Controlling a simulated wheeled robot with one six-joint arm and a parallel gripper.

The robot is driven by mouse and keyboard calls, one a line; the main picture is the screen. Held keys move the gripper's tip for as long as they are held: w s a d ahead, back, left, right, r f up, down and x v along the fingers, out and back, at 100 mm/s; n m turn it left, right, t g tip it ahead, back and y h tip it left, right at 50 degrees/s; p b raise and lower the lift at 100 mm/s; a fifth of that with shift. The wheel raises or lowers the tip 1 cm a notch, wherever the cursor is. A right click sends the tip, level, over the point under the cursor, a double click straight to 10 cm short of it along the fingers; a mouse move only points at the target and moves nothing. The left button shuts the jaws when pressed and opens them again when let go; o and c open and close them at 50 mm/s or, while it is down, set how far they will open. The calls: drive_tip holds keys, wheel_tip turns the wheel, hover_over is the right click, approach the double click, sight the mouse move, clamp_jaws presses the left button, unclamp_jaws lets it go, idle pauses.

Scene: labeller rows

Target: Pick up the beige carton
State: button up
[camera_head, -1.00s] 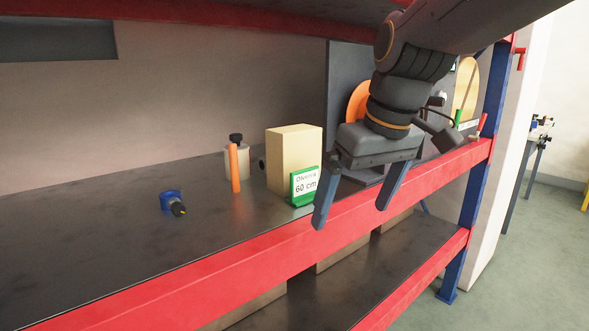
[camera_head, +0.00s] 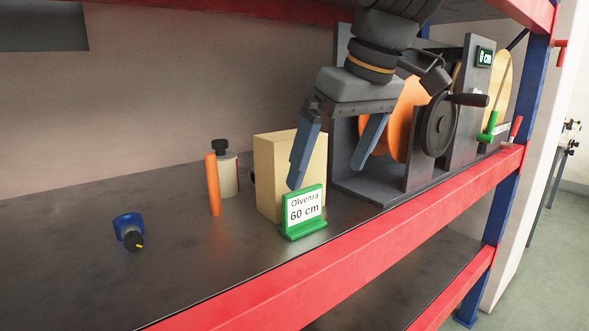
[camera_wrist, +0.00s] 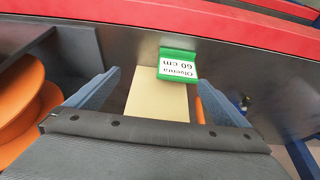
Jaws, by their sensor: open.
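The beige carton (camera_head: 270,170) stands upright on the dark metal shelf, behind the green-framed sign. It also shows in the wrist view (camera_wrist: 158,100), between my two fingers. My gripper (camera_head: 325,175) is open and empty. In the head view its left finger overlaps the carton's right part and its right finger is to the right of the carton. I cannot tell whether either finger touches it. The sign (camera_head: 304,211) reads "Olventa 60 cm" and stands at the carton's front right corner.
An orange stick (camera_head: 213,185) and a pale bottle with a black cap (camera_head: 226,174) stand left of the carton. A blue device (camera_head: 129,231) lies farther left. A machine with a crank wheel (camera_head: 438,125) stands to the right. A red beam (camera_head: 345,251) edges the shelf front.

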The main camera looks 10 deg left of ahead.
sight(287, 169)
drive_tip(key=w+a+f, duration=0.1)
drive_tip(key=w+a, duration=0.1)
drive_tip(key=a, duration=0.1)
drive_tip(key=w+a+f+p, duration=0.1)
drive_tip(key=w+a+f, duration=0.1)
drive_tip(key=a, duration=0.1)
drive_tip(key=w+a+f, duration=0.1)
drive_tip(key=w+a, duration=0.2)
drive_tip(key=shift+w+a+f+p, duration=0.1)
drive_tip(key=shift+a+f+p, duration=0.05)
drive_tip(key=shift+f+p, duration=0.25)
drive_tip(key=shift+r, duration=0.1)
drive_tip(key=c, duration=1.7)
